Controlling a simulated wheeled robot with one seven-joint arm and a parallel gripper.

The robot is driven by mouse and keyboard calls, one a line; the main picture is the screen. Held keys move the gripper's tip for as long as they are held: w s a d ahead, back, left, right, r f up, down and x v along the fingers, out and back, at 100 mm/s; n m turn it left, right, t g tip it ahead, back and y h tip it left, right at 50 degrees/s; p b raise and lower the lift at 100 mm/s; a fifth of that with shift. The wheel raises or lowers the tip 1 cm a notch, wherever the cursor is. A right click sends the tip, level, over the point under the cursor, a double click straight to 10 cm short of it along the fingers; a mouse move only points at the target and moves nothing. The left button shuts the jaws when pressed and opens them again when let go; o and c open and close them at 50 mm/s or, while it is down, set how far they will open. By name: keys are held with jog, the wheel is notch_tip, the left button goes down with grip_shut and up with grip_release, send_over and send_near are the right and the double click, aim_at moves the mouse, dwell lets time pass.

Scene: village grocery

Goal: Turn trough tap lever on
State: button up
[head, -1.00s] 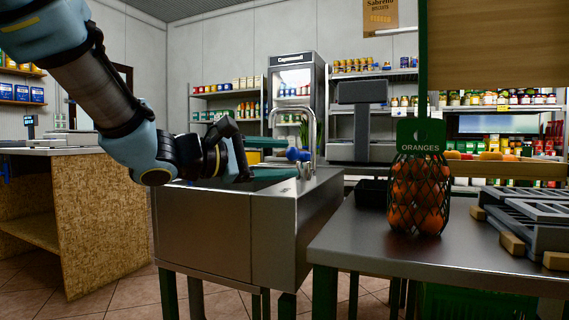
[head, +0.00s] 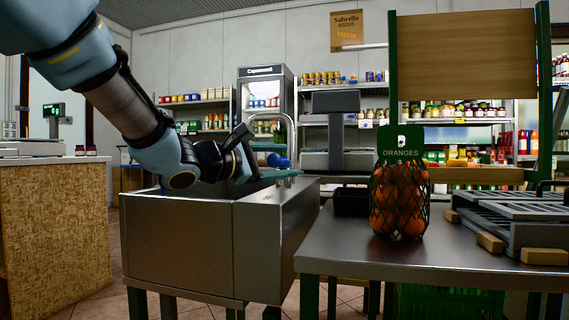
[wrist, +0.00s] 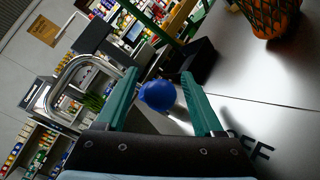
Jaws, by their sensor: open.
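The trough tap is a metal gooseneck spout (head: 292,124) at the back of the steel trough (head: 178,240). It also shows at the left in the wrist view (wrist: 60,72). Its lever has a blue round knob (head: 275,160), seen in the wrist view as a blue ball (wrist: 158,95). My gripper (head: 283,160) is open, with its green fingers pointing at the tap. In the wrist view the knob appears between the two fingers (wrist: 158,78), with a gap on each side. How deep it sits between them is unclear. The lever's stem is mostly hidden.
Dark lettering ending in "FF" (wrist: 252,149) is on the pale metal surface near the right finger. A steel table (head: 400,252) at right bears a netted bag of oranges (head: 399,200) and a grey rack (head: 520,218). A dark scale (head: 338,130) stands behind the trough.

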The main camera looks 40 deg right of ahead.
jog(key=shift+d, duration=0.5)
grip_shut()
dwell(1.2)
